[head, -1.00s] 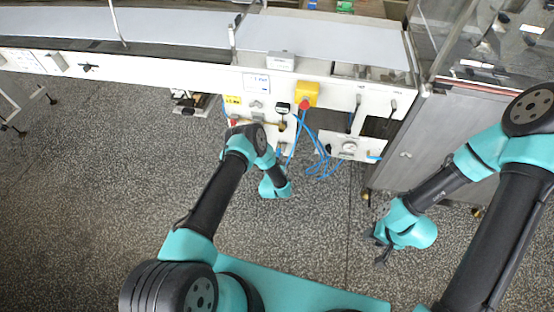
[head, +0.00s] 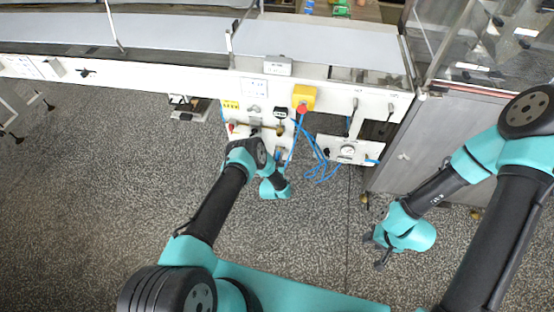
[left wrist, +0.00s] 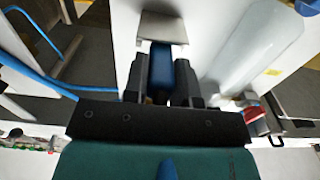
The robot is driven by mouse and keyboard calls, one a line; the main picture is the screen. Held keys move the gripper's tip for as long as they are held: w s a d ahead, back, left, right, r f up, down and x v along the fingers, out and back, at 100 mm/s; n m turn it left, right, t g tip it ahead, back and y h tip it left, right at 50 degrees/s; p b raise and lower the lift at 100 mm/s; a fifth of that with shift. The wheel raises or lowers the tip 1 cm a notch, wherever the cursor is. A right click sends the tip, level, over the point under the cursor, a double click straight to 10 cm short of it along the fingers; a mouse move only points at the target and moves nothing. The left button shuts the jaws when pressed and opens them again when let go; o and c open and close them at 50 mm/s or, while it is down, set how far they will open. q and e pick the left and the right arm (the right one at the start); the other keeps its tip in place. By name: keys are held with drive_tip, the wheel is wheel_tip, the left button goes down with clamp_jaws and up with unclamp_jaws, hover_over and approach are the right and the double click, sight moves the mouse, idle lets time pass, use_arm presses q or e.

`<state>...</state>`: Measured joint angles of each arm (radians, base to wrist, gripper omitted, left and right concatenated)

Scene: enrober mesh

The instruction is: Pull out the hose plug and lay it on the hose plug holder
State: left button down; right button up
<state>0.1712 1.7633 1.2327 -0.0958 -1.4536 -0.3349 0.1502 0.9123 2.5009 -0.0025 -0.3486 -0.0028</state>
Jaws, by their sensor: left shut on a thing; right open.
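My left gripper (left wrist: 162,85) is shut on a blue cylinder, which looks like the hose plug (left wrist: 161,68), with one dark finger on each side of it. A grey metal fitting (left wrist: 162,27) on the white panel lies just beyond the plug; I cannot tell whether they still touch. In the head view my left gripper (head: 278,160) is at the lower part of the white panel, small and partly hidden by my own wrist. The hose plug holder cannot be told apart surely. My right gripper (head: 378,249) is open and empty above the floor at the right.
Blue hoses (head: 318,165) hang in loops right of my left gripper. A yellow box with a red button (head: 303,98) and a gauge panel (head: 348,150) are on the machine front. A white rounded body (left wrist: 255,50) stands close right of the fingers. The speckled floor is clear.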

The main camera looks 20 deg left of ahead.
use_arm(q)
drive_tip(key=c, duration=0.8)
unclamp_jaws()
drive_tip(key=shift+c, duration=0.2)
drive_tip(key=shift+s, duration=0.1)
drive_tip(key=s+d, duration=0.1)
drive_tip(key=s, duration=1.6)
drive_tip(key=shift+d, duration=0.2)
drive_tip(key=s+a+r+g+h, duration=0.2)
drive_tip(key=s+r+g+h, duration=0.3)
drive_tip(key=s+r+g, duration=1.2)
drive_tip(key=s+r, duration=0.3)
drive_tip(key=shift+s+a+n, duration=0.15)
drive_tip(key=shift+a+n, duration=0.25)
